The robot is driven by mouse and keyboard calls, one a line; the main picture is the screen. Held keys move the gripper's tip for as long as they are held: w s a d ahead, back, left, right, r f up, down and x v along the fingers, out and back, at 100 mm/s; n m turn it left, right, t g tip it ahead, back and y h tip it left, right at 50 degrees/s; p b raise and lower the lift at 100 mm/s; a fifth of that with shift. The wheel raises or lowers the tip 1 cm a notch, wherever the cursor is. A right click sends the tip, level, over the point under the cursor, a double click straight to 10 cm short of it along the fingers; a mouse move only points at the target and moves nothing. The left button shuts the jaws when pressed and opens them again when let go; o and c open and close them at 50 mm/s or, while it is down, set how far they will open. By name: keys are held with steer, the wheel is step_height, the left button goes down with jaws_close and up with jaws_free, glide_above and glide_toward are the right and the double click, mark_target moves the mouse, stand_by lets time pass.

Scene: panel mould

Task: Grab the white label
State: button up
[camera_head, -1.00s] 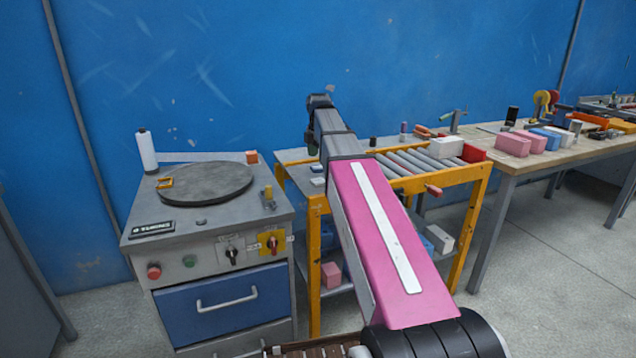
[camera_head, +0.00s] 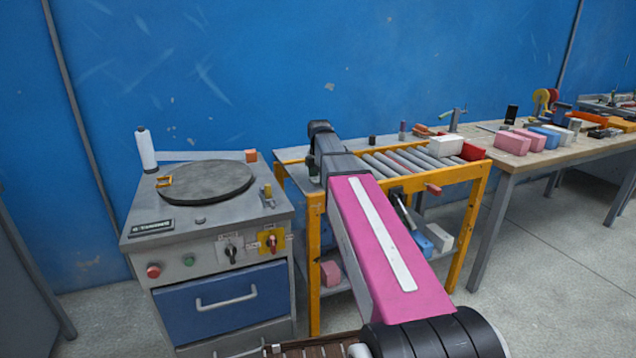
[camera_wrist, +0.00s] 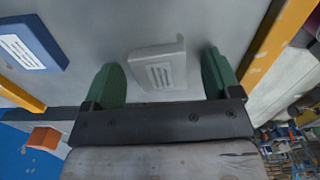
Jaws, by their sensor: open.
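The white label (camera_wrist: 163,74) is a small pale piece with several lines of print and a raised edge on its right. In the wrist view it lies on a grey surface, between the two green fingers of my gripper (camera_wrist: 159,60). In the head view my arm hides the label and most of the gripper; only a bit of a green finger shows above the yellow-framed roller table (camera_head: 314,206).
A blue block with a white printed sticker (camera_wrist: 22,52) lies left of the gripper in the wrist view. A yellow frame bar (camera_wrist: 280,45) runs along the right. The grey machine (camera_head: 205,245) stands left; a workbench (camera_head: 540,155) with pink and blue blocks stands right.

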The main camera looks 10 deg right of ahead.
steer(key=c, duration=1)
steer(key=shift+r, duration=0.1)
